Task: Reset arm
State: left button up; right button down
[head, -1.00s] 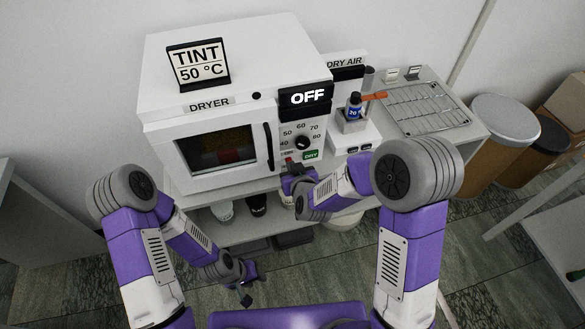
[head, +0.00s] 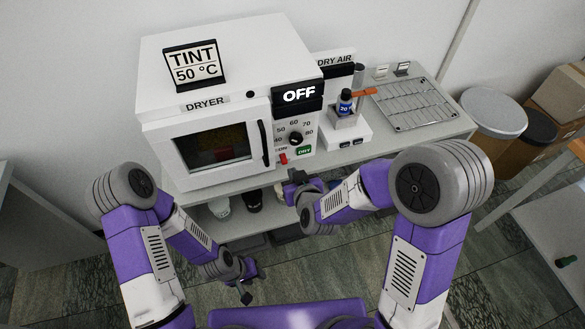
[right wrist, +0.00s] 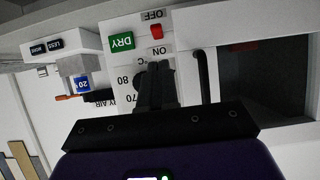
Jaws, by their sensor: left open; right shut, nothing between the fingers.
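The white dryer (head: 235,60) stands on a shelf unit in the head view, its door shut and its display (head: 298,94) reading OFF. Its panel carries a black dial (head: 296,139), a red switch (head: 283,158) and a green DRY button (head: 304,150). My right gripper (head: 294,181) is shut and empty, just below and in front of the panel. In the right wrist view its fingers (right wrist: 155,82) cover the dial; the red switch (right wrist: 157,32) and DRY button (right wrist: 121,42) show beyond. My left gripper (head: 250,284) is open and empty, low above the floor.
A white device (head: 346,133) with a blue-labelled bottle (head: 345,103) and a wire rack (head: 413,103) stand right of the dryer. Several containers sit on the lower shelf, close behind my right gripper. Bins (head: 493,112) stand farther right. Floor between my arms is clear.

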jog(key=shift+v, duration=0.95)
jog(key=shift+f, duration=0.1)
jog(key=s+d+f+m+g, duration=0.1)
jog(key=s+d+f+g, duration=0.2)
jog(key=f, duration=0.6)
jog(key=s+d+f+m+g, duration=0.1)
jog(key=s+f+m+g, duration=0.2)
jog(key=f, duration=0.5)
jog(key=s+f+g, duration=0.2)
jog(key=s+f, duration=0.2)
jog(key=s, duration=0.2)
jog(key=s+d+f+m+g+y, duration=0.1)
jog(key=s+f+g, duration=0.2)
jog(key=s, duration=0.3)
jog(key=shift+s+f, duration=0.4)
jog(key=shift+f, duration=0.35)
